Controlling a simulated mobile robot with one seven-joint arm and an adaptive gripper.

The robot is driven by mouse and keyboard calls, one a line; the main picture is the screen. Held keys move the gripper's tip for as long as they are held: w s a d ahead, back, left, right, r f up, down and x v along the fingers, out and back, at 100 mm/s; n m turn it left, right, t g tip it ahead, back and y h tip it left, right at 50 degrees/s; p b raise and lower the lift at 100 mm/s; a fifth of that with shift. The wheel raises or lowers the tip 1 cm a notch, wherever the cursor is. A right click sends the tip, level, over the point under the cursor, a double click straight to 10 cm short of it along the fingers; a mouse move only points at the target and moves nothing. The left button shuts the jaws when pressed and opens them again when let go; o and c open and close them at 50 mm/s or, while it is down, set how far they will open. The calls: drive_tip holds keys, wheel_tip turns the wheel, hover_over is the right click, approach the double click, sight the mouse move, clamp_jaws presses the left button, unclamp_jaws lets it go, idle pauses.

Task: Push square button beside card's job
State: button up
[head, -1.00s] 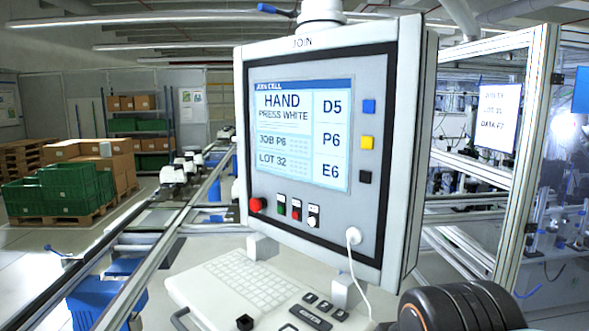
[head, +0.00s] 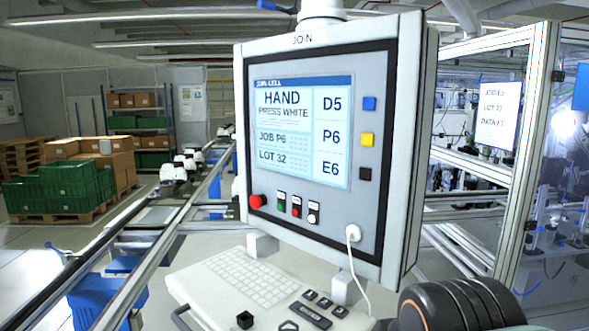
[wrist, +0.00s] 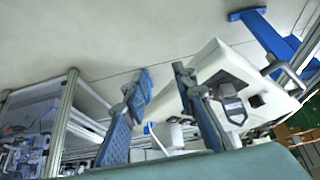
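The panel (head: 388,225) faces the head camera, its screen (head: 290,172) showing "HAND", "PRESS WHITE", "JOB P6" and "LOT 32". Down the screen's right side, a blue square button (head: 369,104) sits beside D5, a yellow one (head: 367,140) beside P6 and a black one (head: 365,174) beside E6. A white card (head: 498,117) hangs on the frame at right; it shows "LOT 32", but its job code is too blurred to read. My gripper (wrist: 162,76) shows in the wrist view with its two fingers apart and nothing between them, away from the buttons.
Under the screen are a red knob (head: 257,202) and small green, red and white buttons. A keyboard shelf (head: 240,290) juts out below, with a white cable (head: 358,265) hanging over it. Conveyor rails (head: 165,240) run at left; an aluminium frame (head: 529,150) stands at right.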

clamp_jaws()
idle(1.1)
